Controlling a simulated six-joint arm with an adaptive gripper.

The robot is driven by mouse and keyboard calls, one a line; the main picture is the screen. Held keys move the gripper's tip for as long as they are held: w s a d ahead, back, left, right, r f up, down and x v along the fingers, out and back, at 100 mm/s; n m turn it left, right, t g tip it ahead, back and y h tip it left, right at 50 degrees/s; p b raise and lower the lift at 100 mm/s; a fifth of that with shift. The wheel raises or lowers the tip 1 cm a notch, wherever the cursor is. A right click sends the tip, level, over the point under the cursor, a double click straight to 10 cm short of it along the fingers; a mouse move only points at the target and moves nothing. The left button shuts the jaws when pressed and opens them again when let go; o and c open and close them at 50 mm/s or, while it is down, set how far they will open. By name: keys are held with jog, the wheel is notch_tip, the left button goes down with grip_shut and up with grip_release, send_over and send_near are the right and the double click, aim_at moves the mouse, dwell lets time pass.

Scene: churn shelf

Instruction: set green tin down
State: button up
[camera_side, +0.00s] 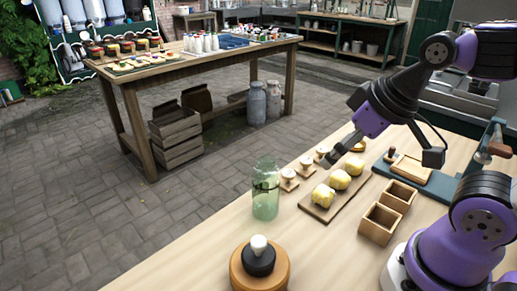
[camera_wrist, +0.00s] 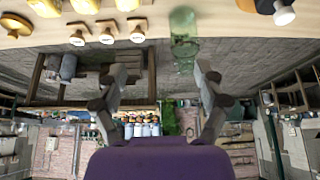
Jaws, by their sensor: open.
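My gripper (camera_side: 333,156) is open and empty, held above the workbench (camera_side: 190,262) near the wooden stamps. Its two spread fingers (camera_wrist: 163,85) also show in the wrist view. A green see-through jar (camera_side: 265,192) stands upright on the bench, left of and apart from my gripper. In the wrist view, which is upside down, the jar (camera_wrist: 184,40) appears between and beyond the fingers. I see nothing that is plainly a green tin; the jar is the only clear green container on the bench.
Yellow lumps (camera_side: 340,180) sit on a board (camera_side: 318,213) right of the jar. Small wooden stamps (camera_side: 289,177) stand behind them. Two open wooden boxes (camera_side: 379,222) are at right. A round wooden base with black-and-white knob (camera_side: 258,258) stands in front.

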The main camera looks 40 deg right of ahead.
jog(key=s+a+f+n+g+y, duration=0.2)
jog(key=a+f+n+g+y, duration=0.1)
jog(key=n, duration=0.6)
jog(key=s+a+f+n+g+y, duration=0.2)
jog(key=a+n+g, duration=0.4)
jog(key=n, duration=0.3)
jog(key=s+a+f+n+g+y, duration=0.2)
jog(key=a+f+n+g+y, duration=0.2)
jog(key=n, duration=0.4)
jog(key=shift+a+f+n+g+y, duration=0.15)
jog(key=shift+f+n+g+y, duration=0.3)
jog(key=shift+g, duration=0.65)
jog(key=x, duration=1)
jog(key=shift+w+h, duration=0.1)
jog(key=shift+h, duration=0.15)
jog(key=c, duration=1.1)
jog(key=shift+c, duration=0.9)
